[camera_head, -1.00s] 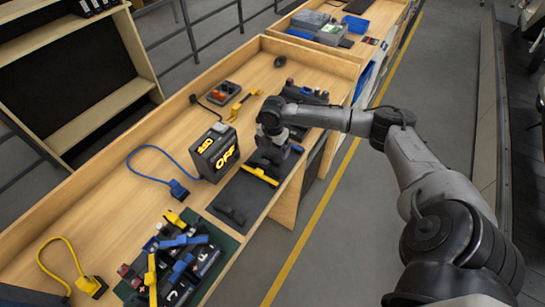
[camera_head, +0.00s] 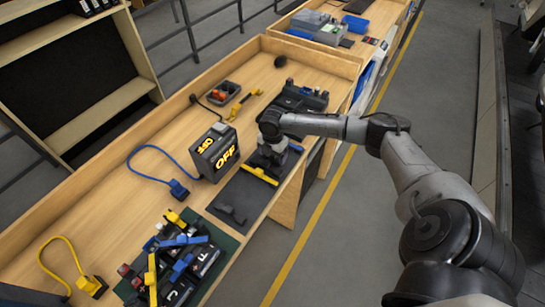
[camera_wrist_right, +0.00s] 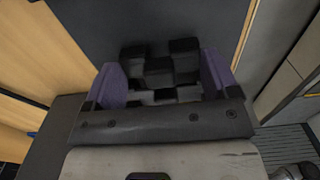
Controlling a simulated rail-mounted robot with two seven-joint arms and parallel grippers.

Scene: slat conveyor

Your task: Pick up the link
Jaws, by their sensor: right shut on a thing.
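My right gripper (camera_head: 272,157) is over the dark mat (camera_head: 225,195) near the bench's front edge, beside a yellow bar (camera_head: 260,176). In the right wrist view its purple finger pads (camera_wrist_right: 163,80) are on either side of a dark, blocky, stepped piece, which looks like the link (camera_wrist_right: 172,68); the gripper is shut on it. In the head view the held piece is mostly hidden by the gripper. I cannot tell whether it touches the mat. Another dark piece (camera_head: 231,214) lies on the mat. My left gripper is not in view.
A black box with a lit OFF sign (camera_head: 214,152) stands left of the gripper. A dark device (camera_head: 300,98) lies behind it. A green mat (camera_head: 212,224) with several tools is at the front. Blue (camera_head: 145,160) and yellow (camera_head: 65,245) cables lie on the bench (camera_head: 110,205).

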